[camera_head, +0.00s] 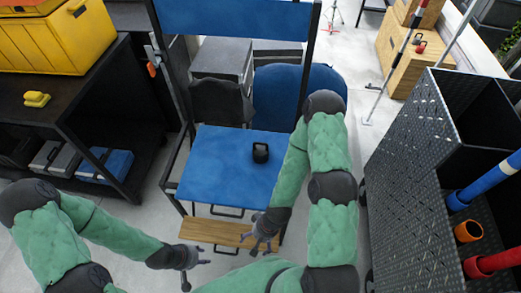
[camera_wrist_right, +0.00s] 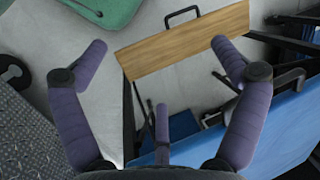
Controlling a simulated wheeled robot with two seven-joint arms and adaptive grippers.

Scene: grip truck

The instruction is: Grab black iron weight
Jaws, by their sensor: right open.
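The black iron weight (camera_head: 261,153) stands upright on the blue top (camera_head: 215,160) of a cart in the head view, right of the middle of that top. My right gripper (camera_head: 262,240) is open and empty, nearer to me than the weight and clear of it, above the cart's wooden step. My left gripper (camera_head: 198,274) is open and empty at the lower middle, farther from the weight. In the right wrist view my right gripper's fingers (camera_wrist_right: 155,65) are spread wide around nothing, and the weight does not show.
The wooden step (camera_head: 215,232) is at the cart's near side; it also shows in the right wrist view (camera_wrist_right: 185,42). A black perforated rack (camera_head: 410,160) stands at right. A dark shelf (camera_head: 90,100) with a yellow case (camera_head: 55,40) stands at left. Dark posts flank the blue top.

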